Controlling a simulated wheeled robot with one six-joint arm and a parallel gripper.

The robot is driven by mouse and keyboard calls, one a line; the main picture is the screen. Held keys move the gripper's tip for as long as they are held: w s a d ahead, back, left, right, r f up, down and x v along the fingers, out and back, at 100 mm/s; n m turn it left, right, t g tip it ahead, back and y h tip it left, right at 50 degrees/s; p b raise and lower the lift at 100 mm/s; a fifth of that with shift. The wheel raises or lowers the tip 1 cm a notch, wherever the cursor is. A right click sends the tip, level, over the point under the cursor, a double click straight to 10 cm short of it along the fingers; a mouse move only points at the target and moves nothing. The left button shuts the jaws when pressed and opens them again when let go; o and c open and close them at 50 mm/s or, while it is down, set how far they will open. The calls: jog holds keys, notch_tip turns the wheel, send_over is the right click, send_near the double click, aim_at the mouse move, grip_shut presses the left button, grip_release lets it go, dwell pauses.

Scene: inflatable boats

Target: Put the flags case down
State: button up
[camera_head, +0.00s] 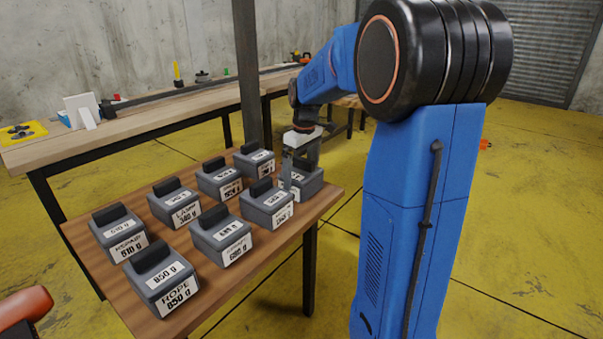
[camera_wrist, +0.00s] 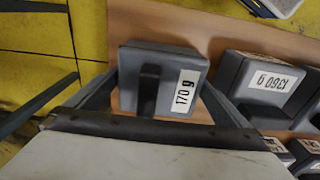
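The case in my gripper, taken as the flags case, is a grey box with a dark top handle and a white label reading 170 g (camera_wrist: 133,91). In the head view this case (camera_head: 311,184) is at the far right corner of the wooden table (camera_head: 262,262), upright; whether its base touches the wood I cannot tell. My gripper (camera_wrist: 160,92) reaches down over it, with one finger against each side. In the head view my gripper (camera_head: 300,152) partly covers the case. The case's name is not readable.
Several similar grey cases stand in two rows on the table, including the ROPE 850 g case (camera_head: 160,281) and the LAMPS 340 g case (camera_head: 175,204). A neighbouring case (camera_wrist: 262,80) is close on the right in the wrist view. A dark post (camera_head: 249,70) rises behind the table.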

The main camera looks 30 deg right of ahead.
aim_at(303, 172)
notch_tip(303, 172, up, 12)
jog(key=s+a+f+m+t, duration=0.1)
jog(key=s+a, duration=0.4)
jog(key=s, duration=0.3)
jog(key=s+a+f+m+t, duration=0.1)
jog(key=s+a+f, duration=0.1)
jog(key=s+a, duration=0.45)
jog(key=s+a+f+m+t, duration=0.1)
jog(key=s+a+f, duration=0.1)
jog(key=s+f, duration=0.3)
jog(key=s+a+f+m+t, duration=0.1)
jog(key=s+a+f, duration=0.2)
jog(key=s, duration=0.7)
notch_tip(303, 172, down, 2)
jog(key=shift+s+f, duration=0.1)
jog(key=shift+s, duration=0.05)
